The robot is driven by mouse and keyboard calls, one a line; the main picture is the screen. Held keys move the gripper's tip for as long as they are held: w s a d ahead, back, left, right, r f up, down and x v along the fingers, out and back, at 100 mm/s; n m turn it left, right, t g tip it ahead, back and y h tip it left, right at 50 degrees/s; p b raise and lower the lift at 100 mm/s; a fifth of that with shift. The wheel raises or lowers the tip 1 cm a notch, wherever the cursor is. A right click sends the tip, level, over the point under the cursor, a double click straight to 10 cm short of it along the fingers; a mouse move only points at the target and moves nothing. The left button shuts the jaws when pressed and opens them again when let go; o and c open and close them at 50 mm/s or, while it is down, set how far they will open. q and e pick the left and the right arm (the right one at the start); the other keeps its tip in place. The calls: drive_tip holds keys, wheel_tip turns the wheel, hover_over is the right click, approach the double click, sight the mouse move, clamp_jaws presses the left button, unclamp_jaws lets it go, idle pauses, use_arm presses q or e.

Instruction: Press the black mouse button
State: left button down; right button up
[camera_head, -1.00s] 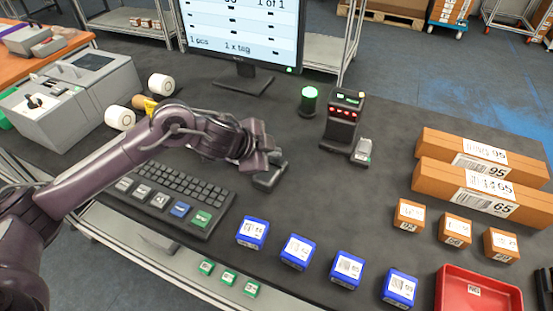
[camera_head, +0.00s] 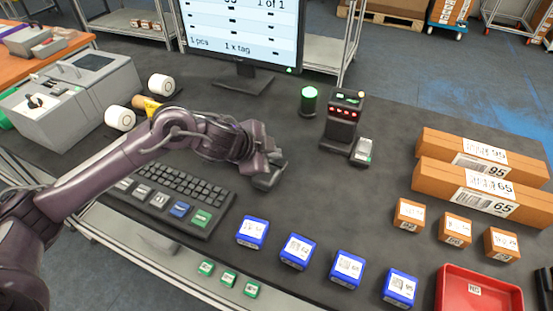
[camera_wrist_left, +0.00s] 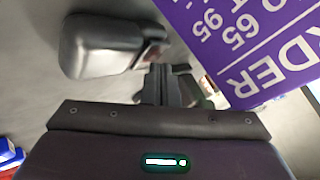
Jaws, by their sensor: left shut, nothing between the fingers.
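The black mouse (camera_head: 268,182) lies on the dark table to the right of the keyboard, partly hidden by my left gripper. In the left wrist view, a dark rounded body that looks like the mouse (camera_wrist_left: 95,45) shows at upper left, beside the fingers. My left gripper (camera_head: 277,161) is shut and empty, over or right beside the mouse; I cannot tell if they touch. Its closed fingertips also show in the left wrist view (camera_wrist_left: 163,84). My right gripper is not in view.
The keyboard (camera_head: 175,195) lies left of the mouse. Several blue boxes (camera_head: 298,251) stand in front. A black scanner (camera_head: 342,120) and a green-lit cylinder (camera_head: 309,100) stand behind. A purple printed panel (camera_wrist_left: 245,40) fills the wrist view's upper right.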

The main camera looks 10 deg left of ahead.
sight(272, 161)
use_arm(q)
drive_tip(key=shift+s+a+f, duration=0.1)
drive_tip(key=shift+s+f, duration=0.15)
drive_tip(key=shift+f, duration=0.6)
drive_tip(key=shift+w, duration=0.1)
drive_tip(key=shift+w+r, duration=0.1)
drive_tip(key=shift+r, duration=0.05)
drive_tip(key=shift+w+r+p, duration=0.15)
drive_tip(key=shift+r+p, duration=0.4)
drive_tip(key=shift+r, duration=0.05)
drive_tip(key=shift+w+r+p, duration=0.15)
drive_tip(key=shift+r+p, duration=0.35)
drive_tip(key=shift+r, duration=0.1)
wheel_tip(272, 161, up, 5)
drive_tip(key=p, duration=0.5)
drive_tip(key=shift+r, duration=0.1)
